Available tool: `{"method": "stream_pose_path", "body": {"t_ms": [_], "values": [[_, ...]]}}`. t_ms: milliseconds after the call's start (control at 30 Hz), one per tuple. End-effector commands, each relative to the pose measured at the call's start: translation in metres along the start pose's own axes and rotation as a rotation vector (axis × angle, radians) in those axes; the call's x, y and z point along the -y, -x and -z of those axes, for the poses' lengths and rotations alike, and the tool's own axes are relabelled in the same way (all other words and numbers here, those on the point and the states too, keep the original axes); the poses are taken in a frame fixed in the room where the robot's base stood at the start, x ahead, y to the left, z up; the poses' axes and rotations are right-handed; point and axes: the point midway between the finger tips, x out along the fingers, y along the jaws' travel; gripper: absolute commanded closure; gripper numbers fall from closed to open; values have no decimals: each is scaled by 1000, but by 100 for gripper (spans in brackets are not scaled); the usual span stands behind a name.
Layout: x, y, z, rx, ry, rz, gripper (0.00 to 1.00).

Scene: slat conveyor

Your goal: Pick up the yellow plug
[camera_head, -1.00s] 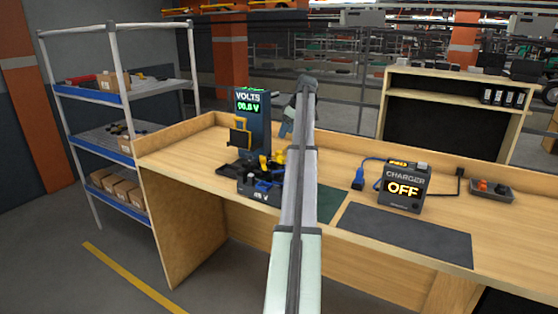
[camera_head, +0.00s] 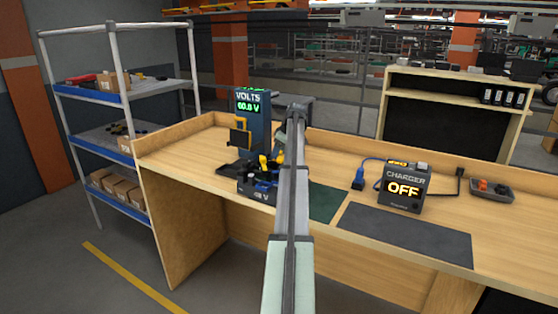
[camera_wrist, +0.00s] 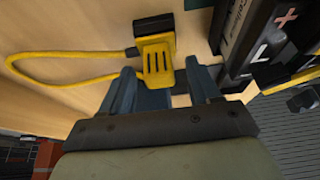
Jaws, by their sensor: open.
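The yellow plug (camera_wrist: 157,62), slotted and with a black end, shows in the wrist view with a yellow cable looping to the left. My gripper (camera_wrist: 161,70) is open, with its two blue-grey fingers on either side of the plug's lower part. I cannot tell whether they touch it. In the head view my gripper (camera_head: 278,153) is low at the voltmeter stand, partly hidden by my arm. Yellow parts (camera_head: 264,163) show there beside it, too small to tell apart. A black battery marked with a plus (camera_wrist: 265,35) stands close right of the plug in the wrist view.
The stand's display (camera_head: 249,103) reads about 60.0 V. To the right are a blue plug (camera_head: 358,180), a charger reading OFF (camera_head: 403,187), a grey tray (camera_head: 492,190) and a dark mat (camera_head: 405,234).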

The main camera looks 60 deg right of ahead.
Motion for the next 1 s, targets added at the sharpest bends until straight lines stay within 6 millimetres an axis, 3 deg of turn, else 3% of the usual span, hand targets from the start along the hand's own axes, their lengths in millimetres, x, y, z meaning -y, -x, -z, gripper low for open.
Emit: {"method": "stream_pose_path", "body": {"t_ms": [233, 833, 1000], "values": [[0, -2, 0, 0, 0, -1, 38], [0, -2, 0, 0, -1, 0, 94], [0, -2, 0, 0, -1, 0, 95]]}}
